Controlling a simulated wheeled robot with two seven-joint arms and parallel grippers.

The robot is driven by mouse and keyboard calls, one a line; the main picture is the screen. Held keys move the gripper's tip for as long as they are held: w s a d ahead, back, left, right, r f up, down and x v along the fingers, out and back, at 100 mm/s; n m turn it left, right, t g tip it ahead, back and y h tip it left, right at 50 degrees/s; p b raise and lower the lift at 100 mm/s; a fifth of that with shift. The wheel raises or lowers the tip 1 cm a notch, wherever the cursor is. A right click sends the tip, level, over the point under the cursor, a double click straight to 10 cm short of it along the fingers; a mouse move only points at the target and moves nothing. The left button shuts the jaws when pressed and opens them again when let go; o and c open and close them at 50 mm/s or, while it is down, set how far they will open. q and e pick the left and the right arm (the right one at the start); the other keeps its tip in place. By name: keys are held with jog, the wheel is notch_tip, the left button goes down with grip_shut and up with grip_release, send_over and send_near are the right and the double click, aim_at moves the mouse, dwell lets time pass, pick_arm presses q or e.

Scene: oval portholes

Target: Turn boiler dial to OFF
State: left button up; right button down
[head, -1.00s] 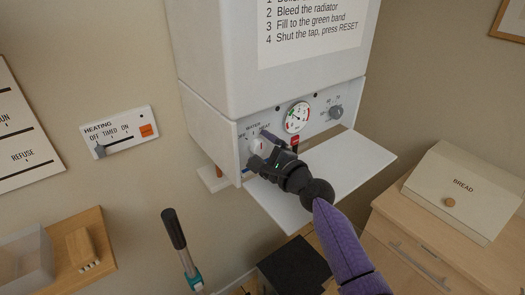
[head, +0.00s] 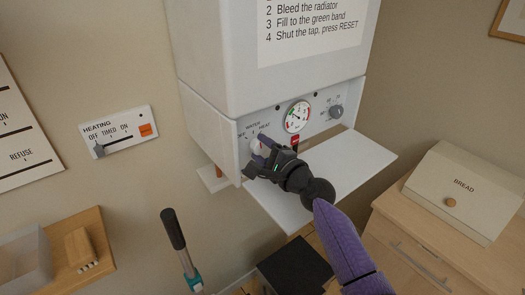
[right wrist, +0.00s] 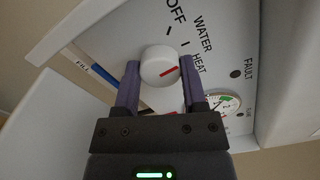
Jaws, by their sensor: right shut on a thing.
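The boiler dial (right wrist: 160,66) is a round white knob with a red mark on the boiler's lower panel. In the right wrist view the red mark points toward HEAT, and the printed OFF (right wrist: 175,12) and WATER (right wrist: 203,34) lie away from it. My right gripper (right wrist: 160,70) is shut on the dial, with one purple finger on each side of it. In the head view the dial (head: 257,147) is partly hidden behind my right gripper (head: 261,154). My left gripper is not in view.
A white flap (head: 310,185) juts out below the panel, under my right arm. A pressure gauge (head: 297,117) and a small grey knob (head: 336,112) are to the right of the dial. A heating switch plate (head: 118,132) is on the left wall; a bread bin (head: 463,190) stands at right.

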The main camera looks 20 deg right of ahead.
jog(key=n+b, duration=0.1)
jog(key=n, duration=0.3)
jog(key=shift+f, duration=0.15)
jog(key=shift+n+b, duration=0.55)
jog(key=shift+n, duration=0.95)
jog(key=shift+c, duration=0.7)
grip_release()
jog(key=v, duration=1)
jog(key=shift+p, duration=0.35)
